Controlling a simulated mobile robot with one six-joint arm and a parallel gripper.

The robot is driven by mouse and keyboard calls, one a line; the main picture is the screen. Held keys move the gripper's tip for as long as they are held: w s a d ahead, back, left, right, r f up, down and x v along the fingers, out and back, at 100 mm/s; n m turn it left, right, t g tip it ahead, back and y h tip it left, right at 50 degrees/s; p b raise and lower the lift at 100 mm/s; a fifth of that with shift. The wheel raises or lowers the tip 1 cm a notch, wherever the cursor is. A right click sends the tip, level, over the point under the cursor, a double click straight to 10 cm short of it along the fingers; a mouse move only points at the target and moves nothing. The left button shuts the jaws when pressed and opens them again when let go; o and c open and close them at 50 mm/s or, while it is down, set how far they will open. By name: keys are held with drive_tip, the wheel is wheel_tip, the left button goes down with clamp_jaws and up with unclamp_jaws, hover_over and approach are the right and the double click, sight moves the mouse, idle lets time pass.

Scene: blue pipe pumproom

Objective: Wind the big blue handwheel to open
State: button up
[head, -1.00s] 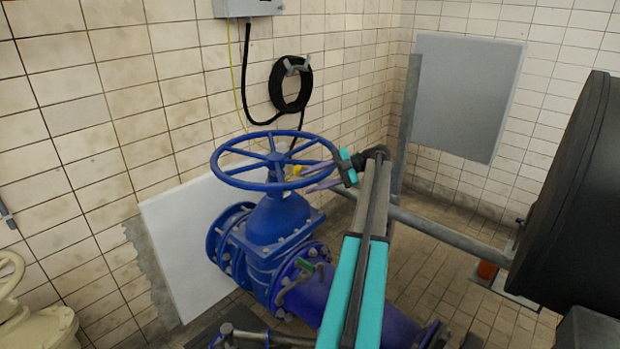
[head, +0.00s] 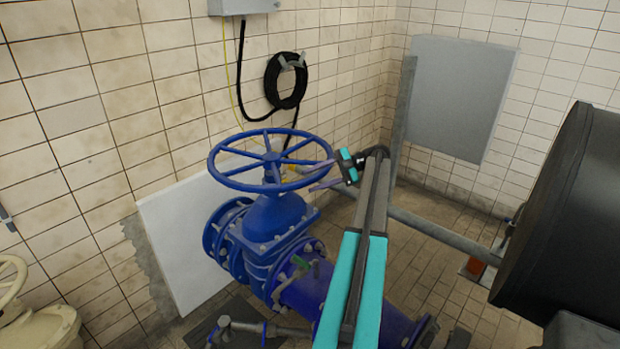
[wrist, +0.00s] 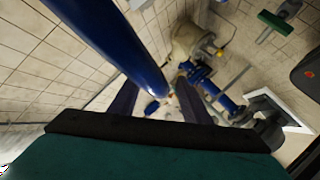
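The big blue handwheel (head: 225,181) lies nearly level on top of a blue gate valve (head: 275,222), in the middle of the head view. It has a round rim, several spokes and a central hub. My gripper (head: 314,178) is at the right side of the rim, with its two purple fingers pointing left. The fingers are apart. In the wrist view, a thick blue bar (wrist: 115,42), seemingly the rim, runs from the upper left down towards the space between the fingertips (wrist: 157,92). Whether the fingers touch the rim cannot be told.
A large black round body (head: 560,220) stands at the right. A grey pipe (head: 440,228) runs behind my arm. A cream valve (head: 45,325) is at the lower left. A coiled black hose (head: 272,85) hangs on the tiled wall. Tiled floor shows at the right.

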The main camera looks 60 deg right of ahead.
drive_tip(key=shift+s+d+r+p, duration=0.1)
drive_tip(key=shift+s+d+p, duration=0.25)
drive_tip(key=shift+p, duration=0.15)
drive_tip(key=shift+s+d+r, duration=0.1)
drive_tip(key=shift+s+r, duration=0.1)
drive_tip(key=shift+s, duration=0.1)
drive_tip(key=shift+w+p, duration=0.15)
drive_tip(key=shift+p, duration=0.2)
drive_tip(key=shift+f, duration=0.1)
drive_tip(key=shift+c, duration=0.3)
